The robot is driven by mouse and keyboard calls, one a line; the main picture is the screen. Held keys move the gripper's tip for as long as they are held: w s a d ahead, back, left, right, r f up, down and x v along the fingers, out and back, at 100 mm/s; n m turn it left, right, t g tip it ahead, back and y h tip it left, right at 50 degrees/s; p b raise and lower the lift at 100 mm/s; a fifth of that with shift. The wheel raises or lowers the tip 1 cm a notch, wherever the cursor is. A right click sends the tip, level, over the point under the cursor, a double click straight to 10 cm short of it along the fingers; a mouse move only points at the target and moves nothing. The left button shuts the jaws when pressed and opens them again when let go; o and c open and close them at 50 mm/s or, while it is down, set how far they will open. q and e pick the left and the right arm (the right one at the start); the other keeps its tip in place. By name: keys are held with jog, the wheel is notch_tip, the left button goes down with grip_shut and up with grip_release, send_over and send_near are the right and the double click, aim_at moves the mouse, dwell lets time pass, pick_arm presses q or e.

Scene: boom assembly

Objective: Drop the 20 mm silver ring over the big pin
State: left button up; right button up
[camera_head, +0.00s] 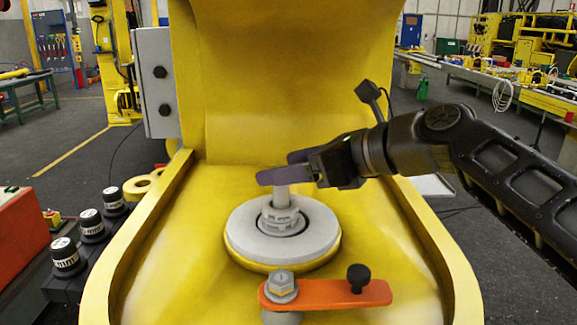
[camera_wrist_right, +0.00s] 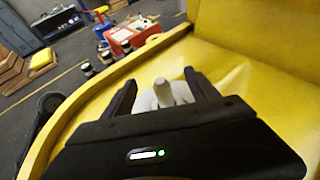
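The big pin (camera_head: 282,194) stands upright in the middle of the yellow boom part, light grey. Stepped silver-grey ring-like pieces (camera_head: 281,219) sit around its lower part; I cannot tell whether one is the 20 mm ring. They rest over a wide pale grey disc (camera_head: 240,235). My right gripper (camera_head: 270,177) is at the top of the pin, its fingers reaching in from the right. In the right wrist view the right gripper (camera_wrist_right: 162,88) is open, with the pin tip (camera_wrist_right: 164,94) between the fingers and gaps at both sides. No separate ring shows in it. My left gripper is not in view.
An orange lever (camera_head: 330,293) with a bolt and black knob lies in front of the disc. Yellow side walls (camera_head: 135,250) border the boom part, and a tall yellow wall (camera_head: 280,80) stands behind. Black-capped cylinders (camera_head: 91,225) stand at the left.

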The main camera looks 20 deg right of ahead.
jog(key=shift+o, duration=1.1)
jog(key=shift+f, duration=0.1)
jog(key=v, duration=0.8)
jog(key=shift+b, duration=0.35)
jog(key=shift+w, duration=0.1)
